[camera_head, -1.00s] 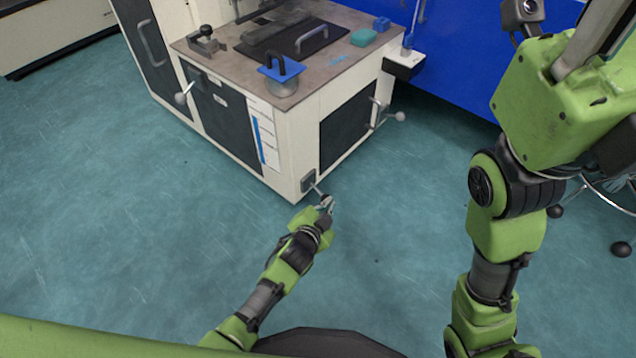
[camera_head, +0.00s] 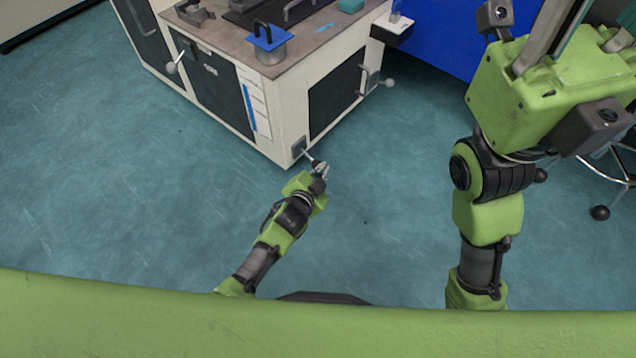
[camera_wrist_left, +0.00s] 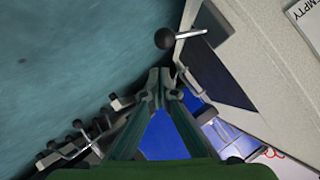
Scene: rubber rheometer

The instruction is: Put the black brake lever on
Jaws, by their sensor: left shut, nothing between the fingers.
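The black brake lever (camera_wrist_left: 165,38) has a black ball knob on a metal rod and sticks out from the lower corner of the pale cabinet. In the head view its rod (camera_head: 308,154) comes out of a small grey plate, and the knob is hard to separate from my gripper. My left gripper (camera_head: 321,169) is at the knob end of the lever. In the left wrist view the left fingertips (camera_wrist_left: 161,74) are together and empty, with the knob just beyond them; contact cannot be told. My right gripper is out of view.
The cabinet (camera_head: 286,118) carries other levers with pale ball knobs, one on the front (camera_head: 171,68) and one on the side (camera_head: 389,83). A wheeled stool base (camera_head: 600,212) stands at the right. The teal floor (camera_head: 120,190) at the left is clear.

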